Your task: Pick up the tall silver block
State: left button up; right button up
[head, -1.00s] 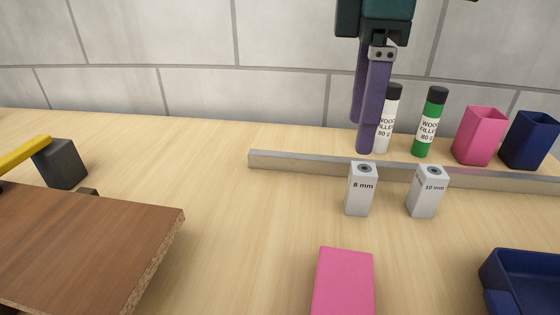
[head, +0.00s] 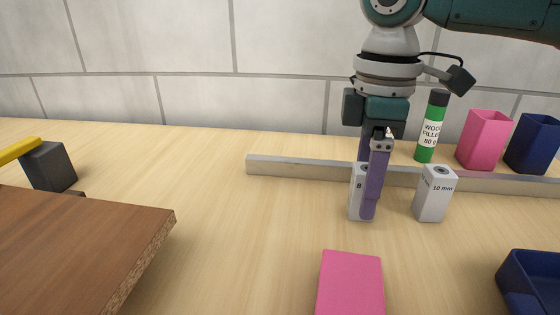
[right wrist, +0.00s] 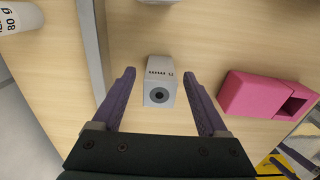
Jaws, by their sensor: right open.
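Two silver-grey blocks with a hole in the top stand upright on the table in front of the rail. The left one, marked 8 mm (head: 355,205), is partly hidden by my right gripper (head: 365,190); the right one, marked 10 mm (head: 434,197), stands clear. The two look close in height. My right gripper points down and is open, one finger in front of the 8 mm block and one behind it. In the right wrist view the 8 mm block (right wrist: 160,92) is between the open fingers (right wrist: 160,74), with a gap on each side. My left gripper is out of view.
A metal rail (head: 290,166) runs behind the blocks. Behind it stand a green bottle (head: 430,130), a pink cup (head: 484,140) and a blue cup (head: 533,143). A pink box (head: 351,280) and blue tray (head: 530,285) are in front. A brown board (head: 80,245) lies left.

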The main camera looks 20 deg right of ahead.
grip_shut()
dwell(0.6)
